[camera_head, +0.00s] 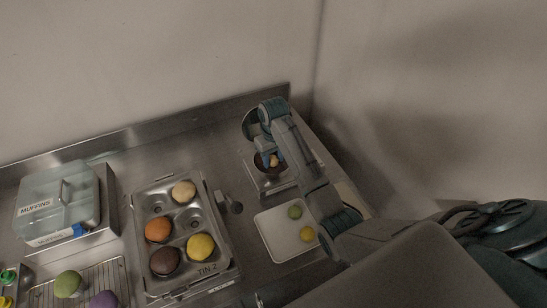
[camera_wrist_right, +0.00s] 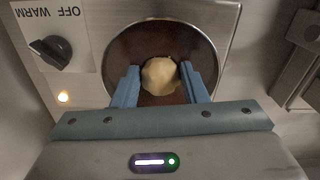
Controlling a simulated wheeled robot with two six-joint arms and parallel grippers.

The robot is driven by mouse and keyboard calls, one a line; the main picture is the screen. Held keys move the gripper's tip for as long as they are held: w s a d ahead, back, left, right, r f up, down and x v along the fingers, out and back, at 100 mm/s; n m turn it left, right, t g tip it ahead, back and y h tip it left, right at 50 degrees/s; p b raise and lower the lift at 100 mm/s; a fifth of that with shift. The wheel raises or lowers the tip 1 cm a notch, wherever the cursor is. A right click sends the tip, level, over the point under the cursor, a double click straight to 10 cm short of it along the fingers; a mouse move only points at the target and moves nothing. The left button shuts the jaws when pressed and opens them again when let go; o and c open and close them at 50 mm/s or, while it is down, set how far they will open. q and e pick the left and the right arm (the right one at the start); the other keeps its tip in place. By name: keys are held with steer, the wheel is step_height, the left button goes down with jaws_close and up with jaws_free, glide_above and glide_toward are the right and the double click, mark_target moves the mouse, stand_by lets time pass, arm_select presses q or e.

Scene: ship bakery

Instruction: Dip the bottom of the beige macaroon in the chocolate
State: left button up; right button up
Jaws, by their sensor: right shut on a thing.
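The beige macaroon (camera_wrist_right: 160,76) is between the blue fingers of my right gripper (camera_wrist_right: 161,82), which is shut on it. In the right wrist view it is over the round pot of brown chocolate (camera_wrist_right: 122,52); whether its bottom touches the chocolate cannot be told. In the head view my right gripper (camera_head: 268,160) reaches into the warmer at the back right, and the macaroon (camera_head: 274,161) shows small beside the dark chocolate (camera_head: 260,161). My left gripper is not in view.
A muffin tin (camera_head: 222,250) marked TIN 2 holds several muffins. A white tray (camera_head: 272,247) holds a green and a yellow macaroon. A muffin box (camera_head: 80,190) and a wire rack (camera_head: 105,272) with green and purple macaroons are at left. The warmer has a knob (camera_wrist_right: 50,52).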

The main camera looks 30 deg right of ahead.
steer(key=shift+r, duration=0.2)
stand_by(0.4)
steer(key=shift+r, duration=1.6)
stand_by(0.5)
